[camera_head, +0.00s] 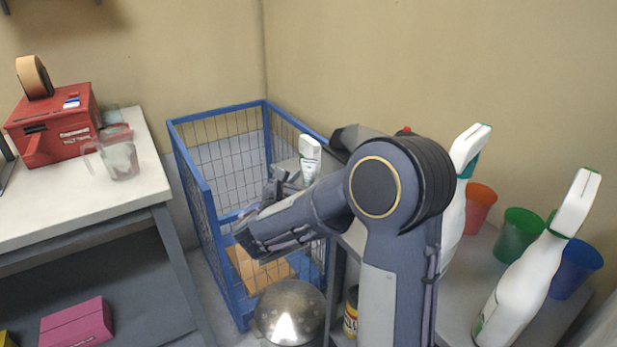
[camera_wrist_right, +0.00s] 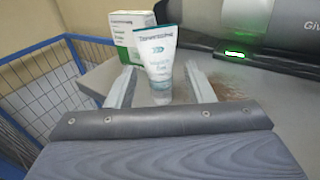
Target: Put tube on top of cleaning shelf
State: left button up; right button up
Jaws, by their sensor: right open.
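The tube (camera_wrist_right: 158,55), white with a teal label, stands upright on a grey surface (camera_wrist_right: 235,80) in the right wrist view. My right gripper (camera_wrist_right: 160,88) is open, with one finger on each side of the tube's lower part; I cannot tell whether they touch it. A white and green box (camera_wrist_right: 128,38) stands just behind the tube. In the head view my right arm reaches left over the grey shelf (camera_head: 465,285) that holds white spray bottles (camera_head: 525,280); the right gripper (camera_head: 275,188) is partly hidden beside small white packaging (camera_head: 310,150). My left gripper is not in view.
A black machine (camera_wrist_right: 235,25) with a green light is close right of the tube. A blue wire cage (camera_head: 205,205) stands in the corner. Coloured cups (camera_head: 522,235) stand on the right shelf. A table (camera_head: 70,215) at left holds a red device (camera_head: 60,125).

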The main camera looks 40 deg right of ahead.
jog(key=v, duration=1)
jog(key=shift+s+a, duration=0.1)
jog(key=shift+a, duration=0.1)
